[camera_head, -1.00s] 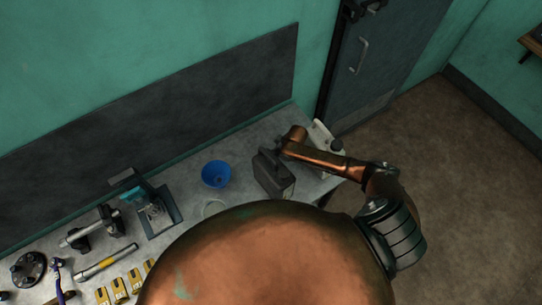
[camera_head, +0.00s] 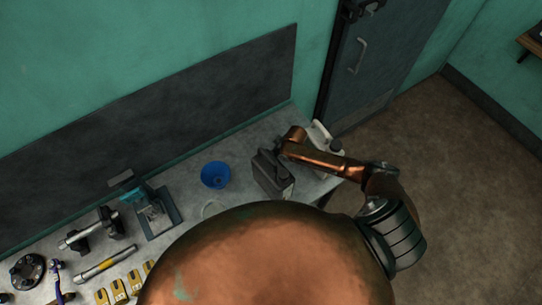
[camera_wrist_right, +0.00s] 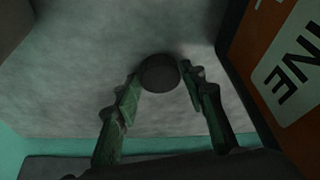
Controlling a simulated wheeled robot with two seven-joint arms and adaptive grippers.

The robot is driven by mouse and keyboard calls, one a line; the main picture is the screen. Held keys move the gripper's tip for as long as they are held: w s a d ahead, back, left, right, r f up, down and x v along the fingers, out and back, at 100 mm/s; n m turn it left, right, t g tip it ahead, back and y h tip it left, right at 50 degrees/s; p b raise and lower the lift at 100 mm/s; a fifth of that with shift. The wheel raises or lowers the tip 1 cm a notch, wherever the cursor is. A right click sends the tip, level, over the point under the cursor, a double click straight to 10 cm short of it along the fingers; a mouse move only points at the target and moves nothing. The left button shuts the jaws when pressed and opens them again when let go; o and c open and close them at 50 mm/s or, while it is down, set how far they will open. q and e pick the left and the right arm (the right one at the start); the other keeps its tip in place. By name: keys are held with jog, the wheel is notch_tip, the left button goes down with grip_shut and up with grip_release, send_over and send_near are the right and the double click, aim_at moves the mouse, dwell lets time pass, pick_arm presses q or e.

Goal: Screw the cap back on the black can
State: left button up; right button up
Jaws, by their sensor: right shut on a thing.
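The black can (camera_head: 272,175) stands upright on the workbench in the head view. My right arm reaches over beside it, and its gripper is hidden there. In the right wrist view my right gripper (camera_wrist_right: 163,76) is shut on a small dark round cap (camera_wrist_right: 158,73), held between the two green fingertips. The bench surface shows behind the cap. A dark wall with an orange and pale lettered label (camera_wrist_right: 288,65) stands close on the right of that view; I cannot tell which container it belongs to. The can's mouth cannot be made out. My left gripper is not in view.
A pale can (camera_head: 321,133) with a dark cap stands just behind my right arm. A blue funnel-like bowl (camera_head: 216,174) sits left of the black can. Tools and several yellow items (camera_head: 119,290) lie farther left on the workbench (camera_head: 245,138). A wall rises behind.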

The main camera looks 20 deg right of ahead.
notch_tip(320, 180, up, 18)
jog(key=b, duration=0.1)
dwell(0.5)
